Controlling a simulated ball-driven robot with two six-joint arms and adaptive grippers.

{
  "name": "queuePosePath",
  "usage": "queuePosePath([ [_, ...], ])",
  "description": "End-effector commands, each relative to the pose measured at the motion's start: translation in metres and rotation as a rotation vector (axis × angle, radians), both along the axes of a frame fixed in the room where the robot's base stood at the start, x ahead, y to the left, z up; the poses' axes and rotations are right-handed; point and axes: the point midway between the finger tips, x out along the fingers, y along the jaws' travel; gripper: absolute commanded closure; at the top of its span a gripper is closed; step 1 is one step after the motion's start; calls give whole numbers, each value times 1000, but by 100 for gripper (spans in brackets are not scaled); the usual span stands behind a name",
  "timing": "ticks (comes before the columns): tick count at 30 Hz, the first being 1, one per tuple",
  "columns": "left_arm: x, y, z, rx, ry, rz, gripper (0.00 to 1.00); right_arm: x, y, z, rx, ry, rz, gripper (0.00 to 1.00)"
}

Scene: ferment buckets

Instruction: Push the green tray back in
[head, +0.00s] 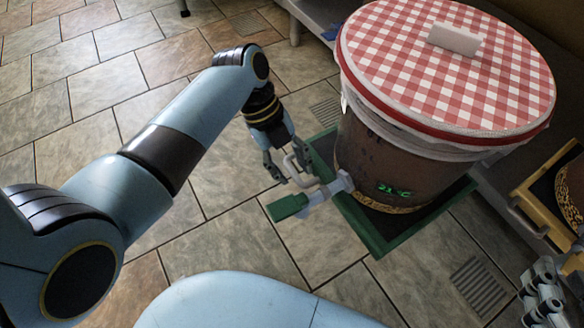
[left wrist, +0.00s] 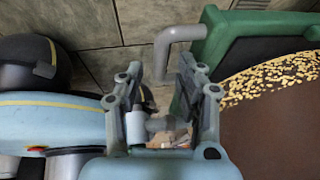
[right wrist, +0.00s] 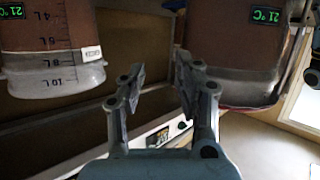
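The green tray (head: 352,214) juts out over the tiled floor, carrying a brown bucket (head: 375,165) with a red-and-white checked lid. A grey bent handle (head: 298,166) is on its front side. My left gripper (head: 284,174) is at this handle. In the left wrist view the handle (left wrist: 163,50) reaches into the gap between the open fingers (left wrist: 160,75), beside the tray's green rim (left wrist: 215,32). I cannot tell whether the fingers touch it. My right gripper (head: 535,290) is at the lower right, with open, empty fingers in the right wrist view (right wrist: 158,72).
A yellow tray (head: 535,192) with another bucket is at the right. Two buckets with green displays show in the right wrist view. The tiled floor at the left is clear.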

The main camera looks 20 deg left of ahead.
Motion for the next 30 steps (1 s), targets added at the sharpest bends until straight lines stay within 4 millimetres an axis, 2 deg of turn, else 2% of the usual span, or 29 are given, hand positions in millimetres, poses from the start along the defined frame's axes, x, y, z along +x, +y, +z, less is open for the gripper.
queuePosePath([
  [6,-1,-2,-6,0,0,0,64,10,2,13,0,-78,9,67],
  [14,0,-2,-5,1,-1,0,64,10,2,15,0,-85,10,67],
  [22,0,-2,-5,1,-1,0,98,10,2,15,0,-84,10,67],
  [30,-1,-2,-5,0,0,0,100,10,2,15,0,-83,10,67],
])
